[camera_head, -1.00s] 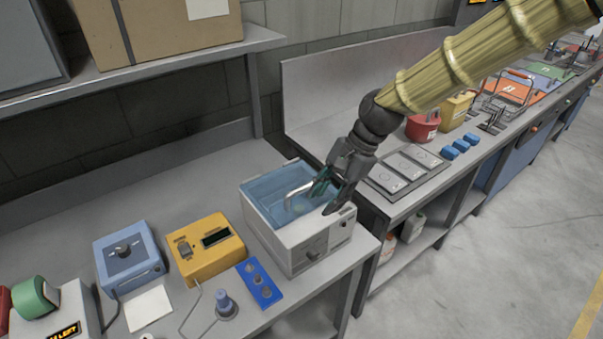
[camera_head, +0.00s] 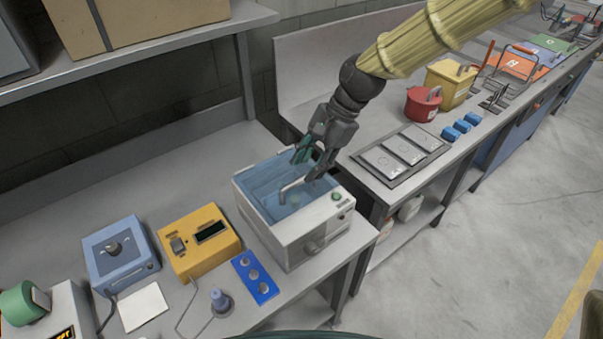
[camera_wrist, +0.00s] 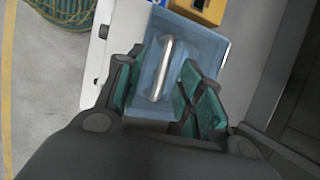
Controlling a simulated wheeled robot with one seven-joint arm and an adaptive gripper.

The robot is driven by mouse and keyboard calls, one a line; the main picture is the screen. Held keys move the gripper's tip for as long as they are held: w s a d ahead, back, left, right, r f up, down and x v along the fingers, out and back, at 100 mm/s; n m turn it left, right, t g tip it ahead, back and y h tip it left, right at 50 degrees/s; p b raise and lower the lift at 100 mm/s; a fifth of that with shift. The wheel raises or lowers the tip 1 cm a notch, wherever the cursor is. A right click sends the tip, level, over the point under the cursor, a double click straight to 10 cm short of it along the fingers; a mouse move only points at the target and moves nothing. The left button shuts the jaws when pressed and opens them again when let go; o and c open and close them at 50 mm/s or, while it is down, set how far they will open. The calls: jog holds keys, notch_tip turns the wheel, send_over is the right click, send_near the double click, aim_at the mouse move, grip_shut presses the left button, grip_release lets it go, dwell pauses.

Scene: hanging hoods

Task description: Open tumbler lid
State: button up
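The tumbler (camera_head: 311,235) is a white box on the near bench, with a knob and a green button. Its lid (camera_head: 262,180) is see-through blue and appears to lie across the top. A bent silver handle (camera_head: 293,186) stands on the lid. My gripper (camera_head: 303,169) is open just above the lid, at the back right end of the handle. In the wrist view, the bar of the handle (camera_wrist: 166,50) shows between the two green-padded fingers of my gripper (camera_wrist: 162,76), with a gap on both sides. I cannot tell any contact.
A yellow box (camera_head: 200,243), a blue box with a dial (camera_head: 121,255) and a blue button strip (camera_head: 254,277) stand left of the tumbler. A red container (camera_head: 423,104) and a panel of grey plates (camera_head: 401,151) are on the right bench. A shelf (camera_head: 150,48) overhangs the back left.

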aim_at(299, 181)
jog(key=w+f, duration=0.1)
jog(key=f, duration=0.2)
jog(key=w+a+f, duration=0.1)
jog(key=shift+w+a+f+p, duration=0.1)
jog(key=shift+w+f+p, duration=0.15)
jog(key=shift+w+p, duration=0.15)
jog(key=shift+s+a+f, duration=0.1)
jog(key=shift+s+f, duration=0.1)
jog(key=shift+s+a+f, duration=0.1)
jog(key=shift+s+a, duration=0.05)
jog(key=shift+s, duration=0.3)
jog(key=shift+s+a+f, duration=0.1)
jog(key=shift+s, duration=0.35)
jog(key=shift+w+f, duration=0.4)
jog(key=shift+w, duration=0.3)
jog(key=shift+s+r, duration=0.2)
jog(key=shift+s, duration=0.2)
jog(key=c, duration=0.5)
grip_shut()
